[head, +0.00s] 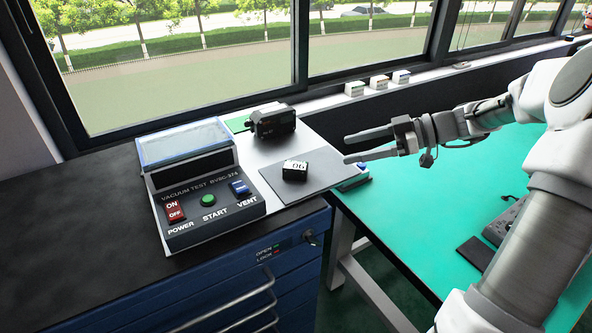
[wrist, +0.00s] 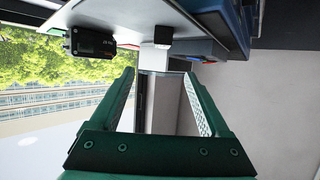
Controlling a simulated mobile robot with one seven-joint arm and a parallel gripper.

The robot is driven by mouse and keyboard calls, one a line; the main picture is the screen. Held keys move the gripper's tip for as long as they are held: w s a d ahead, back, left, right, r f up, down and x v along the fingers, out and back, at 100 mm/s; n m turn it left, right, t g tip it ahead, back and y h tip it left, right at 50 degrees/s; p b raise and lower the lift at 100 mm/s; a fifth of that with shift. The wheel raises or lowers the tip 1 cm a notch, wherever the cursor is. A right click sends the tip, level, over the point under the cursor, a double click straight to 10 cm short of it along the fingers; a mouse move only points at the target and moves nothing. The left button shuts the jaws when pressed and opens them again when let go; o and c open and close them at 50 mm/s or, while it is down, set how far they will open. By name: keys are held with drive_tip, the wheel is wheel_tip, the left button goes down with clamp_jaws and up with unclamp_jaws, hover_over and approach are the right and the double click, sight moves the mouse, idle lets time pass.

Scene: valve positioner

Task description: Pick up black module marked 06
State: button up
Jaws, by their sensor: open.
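The black module (head: 293,175) is a small block with a white label on top whose digits look upside down, reading like 06. It sits on a grey plate (head: 318,172) beside the vacuum test unit in the head view. In the wrist view, a small dark block (wrist: 163,35) at the plate's edge appears to be it; its label is not legible there. My gripper (head: 346,149) is open and empty, to the right of the module and apart from it, fingers pointing left. Its green fingers (wrist: 160,73) are spread in the wrist view.
The vacuum test unit (head: 205,185) stands left of the plate. A larger black device (head: 271,122) sits behind the module, and shows in the wrist view (wrist: 90,43). Small white boxes (head: 379,81) line the windowsill. A green-topped table (head: 420,205) lies to the right.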

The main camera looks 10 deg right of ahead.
approach(297, 165)
drive_tip(key=x, duration=0.5)
drive_tip(key=shift+w+a+r, duration=0.1)
drive_tip(key=shift+w+r, duration=0.05)
drive_tip(key=shift+r, duration=0.15)
drive_tip(key=shift+f+x, duration=0.15)
drive_tip(key=shift+x, duration=1.2)
drive_tip(key=shift+f+x, duration=0.15)
drive_tip(key=shift+x, duration=1.2)
clamp_jaws()
